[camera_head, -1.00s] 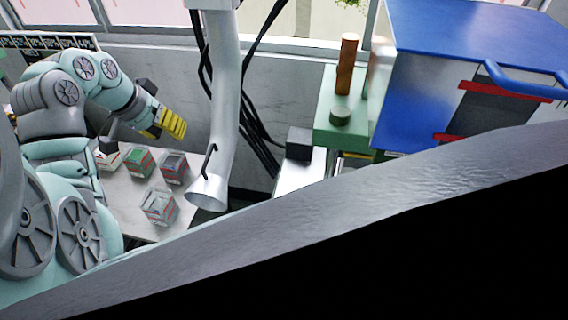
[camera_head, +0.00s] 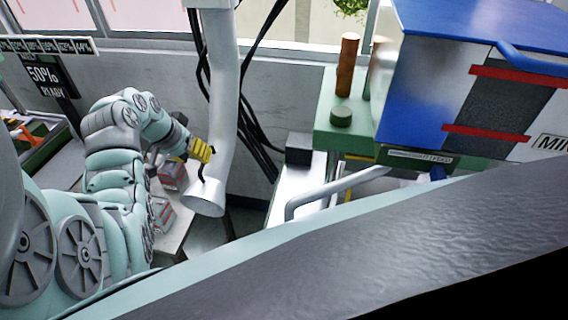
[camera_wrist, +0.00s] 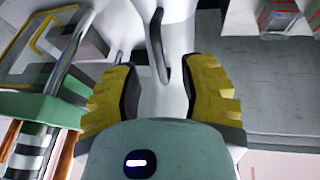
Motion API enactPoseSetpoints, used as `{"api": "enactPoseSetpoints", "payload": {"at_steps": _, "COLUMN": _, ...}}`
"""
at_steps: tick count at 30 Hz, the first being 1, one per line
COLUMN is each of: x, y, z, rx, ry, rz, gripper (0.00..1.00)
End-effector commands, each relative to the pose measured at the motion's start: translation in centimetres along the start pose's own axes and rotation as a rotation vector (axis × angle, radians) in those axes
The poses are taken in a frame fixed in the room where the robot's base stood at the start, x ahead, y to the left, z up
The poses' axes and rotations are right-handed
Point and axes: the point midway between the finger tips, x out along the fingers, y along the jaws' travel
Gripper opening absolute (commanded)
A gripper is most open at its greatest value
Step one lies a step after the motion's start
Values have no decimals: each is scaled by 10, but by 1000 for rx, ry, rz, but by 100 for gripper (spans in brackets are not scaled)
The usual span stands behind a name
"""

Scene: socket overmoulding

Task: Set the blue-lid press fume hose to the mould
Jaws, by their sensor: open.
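The fume hose (camera_head: 228,110) is a pale grey pipe hanging down in front of the wall, its flared open end (camera_head: 203,203) low over the gap between the tables. A thin dark handle is on its lower part, partly hidden by my gripper (camera_head: 203,155) in the head view. My gripper is at the hose's left side. In the wrist view my gripper (camera_wrist: 163,75) has its yellow fingers apart, with the dark handle (camera_wrist: 157,45) between and beyond them. The blue-lid press (camera_head: 440,75) stands at the right. I cannot make out the mould.
A green block with a copper-coloured post (camera_head: 347,65) stands beside the press. A grey bent rail (camera_head: 340,188) is below it. Several small clear boxes sit on the table left of the hose, partly hidden by my arm. Black cables (camera_head: 255,120) hang behind the hose.

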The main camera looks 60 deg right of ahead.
Motion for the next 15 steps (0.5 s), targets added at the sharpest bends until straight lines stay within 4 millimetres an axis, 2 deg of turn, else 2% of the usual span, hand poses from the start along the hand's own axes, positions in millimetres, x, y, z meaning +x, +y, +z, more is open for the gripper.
{"api": "enactPoseSetpoints", "payload": {"at_steps": 6, "x": 19, "y": 4, "z": 0, "rx": 3, "ry": -7, "rz": 6, "gripper": 41}}
{"api": "enactPoseSetpoints", "payload": {"at_steps": 15, "x": 36, "y": 3, "z": 0, "rx": 4, "ry": -3, "rz": 3, "gripper": 41}}
